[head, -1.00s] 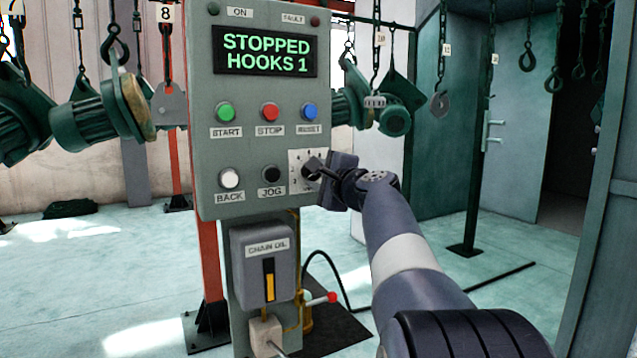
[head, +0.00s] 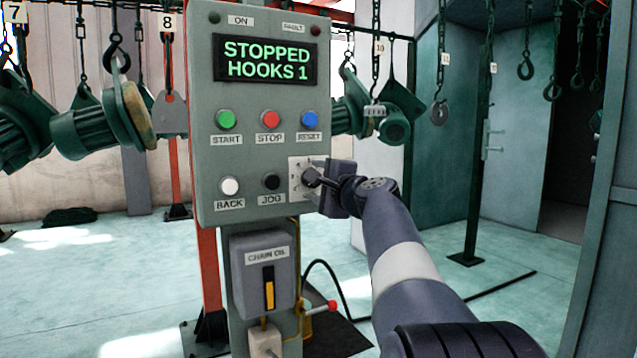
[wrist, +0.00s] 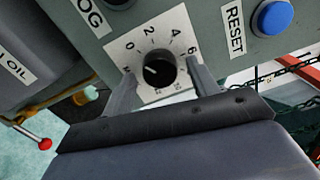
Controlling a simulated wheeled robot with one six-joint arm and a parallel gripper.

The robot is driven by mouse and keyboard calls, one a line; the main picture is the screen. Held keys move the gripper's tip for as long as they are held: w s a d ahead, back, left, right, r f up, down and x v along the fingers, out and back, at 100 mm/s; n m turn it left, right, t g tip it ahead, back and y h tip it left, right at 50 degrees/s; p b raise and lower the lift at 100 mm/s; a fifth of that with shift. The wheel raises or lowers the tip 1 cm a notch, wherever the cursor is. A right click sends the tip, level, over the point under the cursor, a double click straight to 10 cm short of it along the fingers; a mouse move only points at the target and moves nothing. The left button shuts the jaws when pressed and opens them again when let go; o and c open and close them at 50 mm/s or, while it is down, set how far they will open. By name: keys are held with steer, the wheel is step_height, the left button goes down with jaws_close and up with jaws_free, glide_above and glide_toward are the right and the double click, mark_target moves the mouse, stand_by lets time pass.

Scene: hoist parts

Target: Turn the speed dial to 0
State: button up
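The speed dial is a black round knob (wrist: 160,71) on a white plate (wrist: 138,45) marked 0, 2, 4, 6. In the wrist view its short white mark points left and slightly up, on the 0 side; I cannot tell whether it lines up exactly with 0. My gripper (wrist: 162,88) is open, with one finger on each side of the knob and a visible gap on both sides. In the head view my gripper (head: 322,178) is at the panel's lower right, partly covering the plate and dial (head: 308,179).
The grey panel (head: 205,130) carries START, STOP, RESET, BACK and JOG buttons; the black JOG button (head: 271,181) is just left of the dial, the blue RESET button (head: 310,119) above. The display (head: 266,60) reads STOPPED HOOKS 1. A chain oil box (head: 262,280) hangs below.

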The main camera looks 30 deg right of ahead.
steer(key=s, duration=1.1)
steer(key=shift+d, duration=0.2)
steer(key=shift+w, duration=0.1)
steer(key=w, duration=1)
steer(key=shift+w+a, duration=0.2)
steer(key=shift+w, duration=0.2)
steer(key=shift+s, duration=0.1)
